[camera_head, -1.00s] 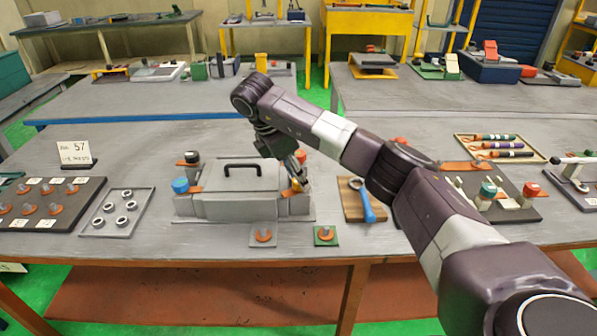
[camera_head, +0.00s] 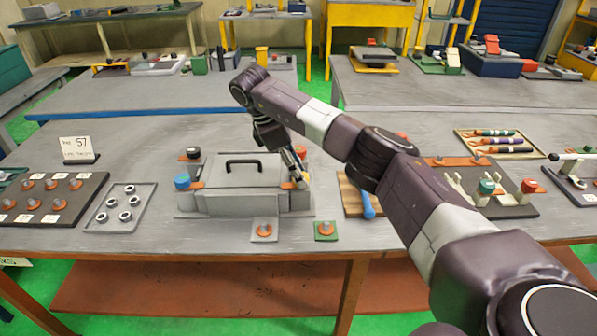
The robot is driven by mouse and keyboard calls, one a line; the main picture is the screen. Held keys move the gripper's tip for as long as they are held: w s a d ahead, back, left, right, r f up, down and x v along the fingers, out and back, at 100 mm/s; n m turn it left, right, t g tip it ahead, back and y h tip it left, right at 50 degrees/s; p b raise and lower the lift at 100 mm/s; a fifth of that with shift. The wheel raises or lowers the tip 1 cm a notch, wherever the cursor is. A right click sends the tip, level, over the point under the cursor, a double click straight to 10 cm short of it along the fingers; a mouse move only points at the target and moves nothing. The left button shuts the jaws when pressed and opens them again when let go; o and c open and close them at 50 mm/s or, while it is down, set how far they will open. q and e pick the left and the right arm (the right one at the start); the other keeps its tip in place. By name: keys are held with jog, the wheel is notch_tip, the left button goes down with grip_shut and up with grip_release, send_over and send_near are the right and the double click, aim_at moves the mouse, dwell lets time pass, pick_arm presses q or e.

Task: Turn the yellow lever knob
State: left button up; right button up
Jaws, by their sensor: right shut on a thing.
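The grey box-shaped fixture (camera_head: 240,204) with a black handle (camera_head: 242,162) on its lid stands on the front table. A blue knob (camera_head: 182,181) is at its left end and a red-orange knob (camera_head: 301,152) at its right rear. My right gripper (camera_head: 298,178) points down at the fixture's right end. My left gripper is not in view.
Two small plates with orange rings, one grey (camera_head: 264,230) and one green (camera_head: 326,231), lie in front. A tray of nuts (camera_head: 110,222) is to the left. A blue-handled tool (camera_head: 367,206) is partly behind my right arm. Parts boards stand at the right.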

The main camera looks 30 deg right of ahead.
jog(key=shift+w+r, duration=0.15)
jog(key=shift+r, duration=0.2)
jog(key=o, duration=1.1)
jog(key=shift+o, duration=0.3)
jog(key=shift+f, duration=0.1)
jog(key=v, duration=1.2)
